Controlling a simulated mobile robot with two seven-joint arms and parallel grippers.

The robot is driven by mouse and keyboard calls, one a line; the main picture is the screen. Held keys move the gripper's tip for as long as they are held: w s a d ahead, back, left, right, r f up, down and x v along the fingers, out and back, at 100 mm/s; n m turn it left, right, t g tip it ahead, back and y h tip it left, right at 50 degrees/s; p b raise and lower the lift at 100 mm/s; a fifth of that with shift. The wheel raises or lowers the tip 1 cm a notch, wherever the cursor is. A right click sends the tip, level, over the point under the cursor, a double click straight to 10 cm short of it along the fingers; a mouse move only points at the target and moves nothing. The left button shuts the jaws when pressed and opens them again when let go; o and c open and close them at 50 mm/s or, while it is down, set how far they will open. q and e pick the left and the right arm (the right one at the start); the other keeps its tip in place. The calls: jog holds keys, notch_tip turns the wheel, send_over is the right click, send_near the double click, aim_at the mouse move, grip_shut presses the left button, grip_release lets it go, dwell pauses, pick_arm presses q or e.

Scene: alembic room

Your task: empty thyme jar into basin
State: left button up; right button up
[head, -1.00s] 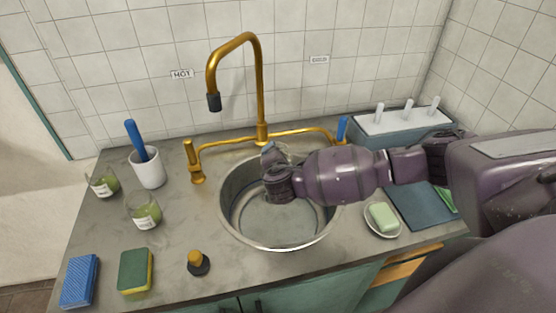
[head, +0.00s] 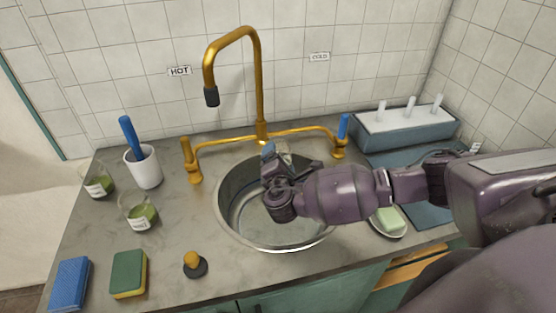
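My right gripper (head: 275,178) reaches over the round metal basin (head: 232,222) from the right. A pale, glassy jar (head: 283,148) shows at its fingers, tilted and mostly hidden by the gripper; its label and contents cannot be made out. The gripper appears shut on it. Two glass jars with green contents and white labels stand upright on the counter at the left, one nearer (head: 142,214) and one farther back (head: 99,184). Their labels are too small to read. My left gripper is out of view.
A brass faucet (head: 258,85) arches behind the basin, with blue-tipped and brass handles. A white cup (head: 144,169) with a blue-handled tool, sponges (head: 129,274), a stopper (head: 194,265) and a soap dish (head: 388,220) surround the basin.

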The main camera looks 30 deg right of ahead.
jog(key=shift+s+a+f+t+h+b, duration=0.15)
jog(key=shift+f+t+h+b, duration=0.1)
jog(key=shift+f+t+b, duration=0.35)
jog(key=shift+s+d+f+t+h+b, duration=0.1)
jog(key=shift+f+t+h+b, duration=0.25)
jog(key=shift+b, duration=0.3)
jog(key=shift+t+b, duration=0.35)
jog(key=shift+t, duration=0.2)
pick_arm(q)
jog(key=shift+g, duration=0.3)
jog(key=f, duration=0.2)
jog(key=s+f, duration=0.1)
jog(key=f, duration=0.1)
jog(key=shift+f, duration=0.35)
pick_arm(e)
jog(key=shift+a+r, duration=0.1)
jog(key=shift+r, duration=0.15)
